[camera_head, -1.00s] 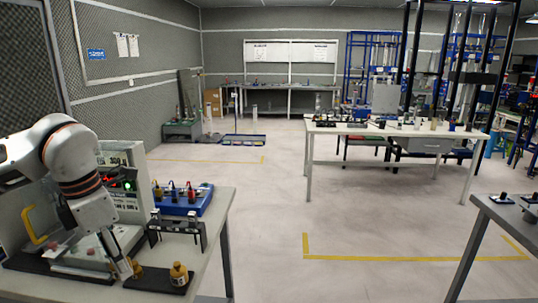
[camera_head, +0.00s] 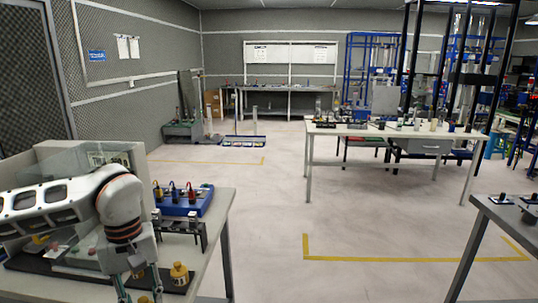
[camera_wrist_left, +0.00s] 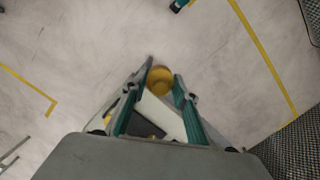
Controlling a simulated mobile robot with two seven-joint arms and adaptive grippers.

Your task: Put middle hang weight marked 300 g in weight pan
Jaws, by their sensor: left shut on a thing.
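My left gripper (camera_head: 138,291) is low at the left of the head view, in front of the bench's black base. In the left wrist view, its green-padded fingers (camera_wrist_left: 159,92) are shut on a round brass weight (camera_wrist_left: 159,80), seen over the floor. This weight also shows at the bottom edge of the head view (camera_head: 145,299). Another brass weight (camera_head: 179,273) stands upright on the black base (camera_head: 170,287), to the right of the gripper. A bit of brass shows behind the fingers. The 300 g marking is not readable, and I cannot make out the weight pan.
A blue tray (camera_head: 183,202) with red, black and yellow parts and a black stand (camera_head: 188,228) are behind the gripper. A clear-cased instrument (camera_head: 85,245) is left, partly behind my arm. Open floor (camera_head: 265,225) lies to the right.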

